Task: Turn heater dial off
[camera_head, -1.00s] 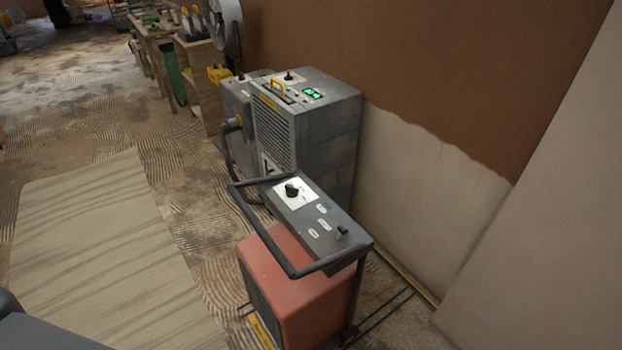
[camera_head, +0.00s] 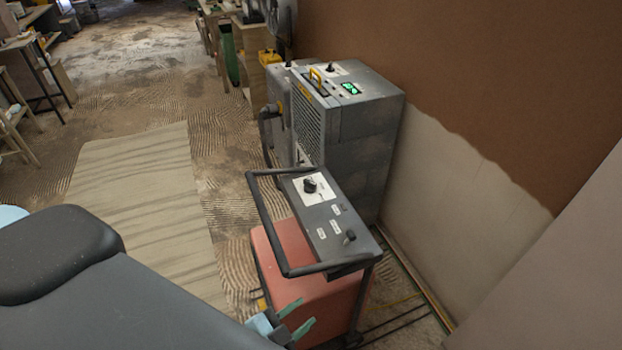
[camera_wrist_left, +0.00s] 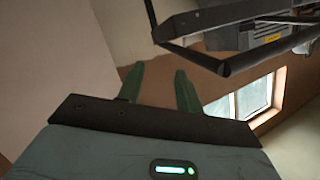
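The heater has a red body (camera_head: 300,275) and a sloped grey control panel (camera_head: 328,222) framed by a dark tube handle (camera_head: 268,225). Its black dial (camera_head: 310,186) sits on a white plate at the panel's far end, with a smaller black knob (camera_head: 350,236) at the near end. My left gripper (camera_head: 297,318) is low in front of the heater's red body, below the panel and apart from the dial. Its two green fingers are parted and empty, also in the left wrist view (camera_wrist_left: 158,82), where the dial does not show. My right gripper is not in view.
A grey machine (camera_head: 365,130) with a green display and yellow handle stands behind the heater. A brown and pale wall (camera_head: 460,180) rises on the right. A board (camera_head: 145,200) lies on the floor to the left. Shelving and a workbench stand farther back.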

